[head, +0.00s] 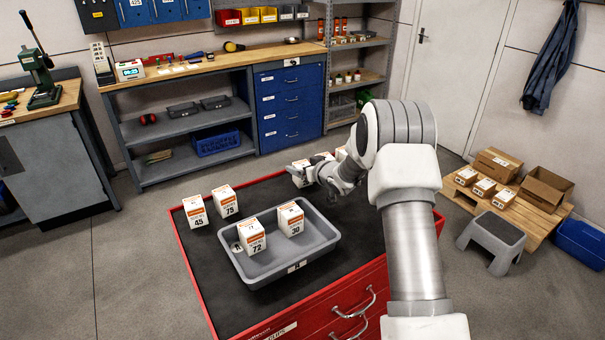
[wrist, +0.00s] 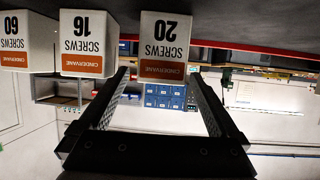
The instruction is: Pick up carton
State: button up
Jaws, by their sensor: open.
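In the wrist view, which is upside down, three white cartons with orange bands stand in a row: screws 20 (wrist: 166,42), screws 16 (wrist: 87,42) and screws 60 (wrist: 24,42). My gripper (wrist: 159,76) is open and empty; its fingers point at carton 20, which is in line with the gap. I cannot tell whether the fingertips flank it. In the head view, my gripper (head: 322,172) is low over the back of the cart, and a carton (head: 299,174) shows just left of it. My arm partly hides the other cartons there.
A grey tray (head: 290,267) on the red cart (head: 205,290) holds cartons 72 (head: 252,240) and 30 (head: 291,220). Cartons 45 (head: 195,212) and 75 (head: 226,202) stand left of it. A step stool (head: 492,238) and a pallet (head: 535,222) with boxes are right.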

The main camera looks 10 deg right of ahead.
jog(key=shift+w+a+f, duration=0.2)
jog(key=shift+w, duration=0.4)
jog(key=c, duration=1.4)
grip_shut()
jog(key=shift+r, duration=0.15)
